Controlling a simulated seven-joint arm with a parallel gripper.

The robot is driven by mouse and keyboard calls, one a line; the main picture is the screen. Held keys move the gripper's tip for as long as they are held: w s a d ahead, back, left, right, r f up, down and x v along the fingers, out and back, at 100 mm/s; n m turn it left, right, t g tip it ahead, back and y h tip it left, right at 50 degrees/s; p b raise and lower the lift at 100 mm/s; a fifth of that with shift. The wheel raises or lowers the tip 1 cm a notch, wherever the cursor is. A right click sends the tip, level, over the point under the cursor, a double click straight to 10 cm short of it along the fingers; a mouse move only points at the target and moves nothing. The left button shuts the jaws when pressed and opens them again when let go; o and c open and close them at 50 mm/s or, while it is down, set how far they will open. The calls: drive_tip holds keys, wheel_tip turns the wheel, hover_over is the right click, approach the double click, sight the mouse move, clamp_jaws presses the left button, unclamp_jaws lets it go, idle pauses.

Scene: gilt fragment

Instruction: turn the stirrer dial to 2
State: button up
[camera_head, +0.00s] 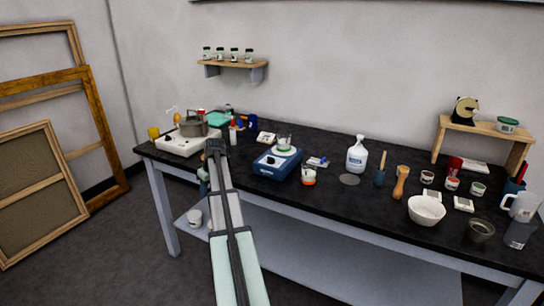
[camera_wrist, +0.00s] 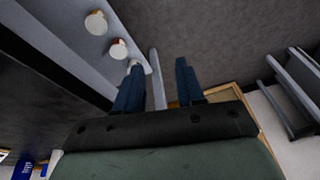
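The stirrer (camera_head: 277,161) is a blue box with a pale round top plate, standing near the front edge of the black worktop in the head view. A small vessel (camera_head: 284,143) sits on its plate. My gripper (camera_head: 204,178) is left of the stirrer, in front of the table edge, partly hidden by my arm. In the wrist view my gripper (camera_wrist: 160,82) has two dark blue fingers spread apart with nothing between them.
A white hotplate (camera_head: 187,145) with a grey pot stands left of the stirrer. The table's lower shelf (camera_head: 300,245) holds white jars (camera_wrist: 95,22). Wooden frames (camera_head: 100,130) lean at left.

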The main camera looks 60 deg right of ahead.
drive_tip(key=s+d+r, duration=0.5)
drive_tip(key=d, duration=0.3)
drive_tip(key=s+d+r, duration=0.4)
drive_tip(key=d+r, duration=0.1)
drive_tip(key=d, duration=0.2)
drive_tip(key=t+h, duration=0.1)
approach(272, 158)
drive_tip(key=shift+m, duration=0.3)
drive_tip(key=x, duration=0.8)
drive_tip(key=shift+w+d+f, duration=0.15)
drive_tip(key=shift+w+f, duration=0.05)
drive_tip(key=shift+w, duration=0.2)
clamp_jaws()
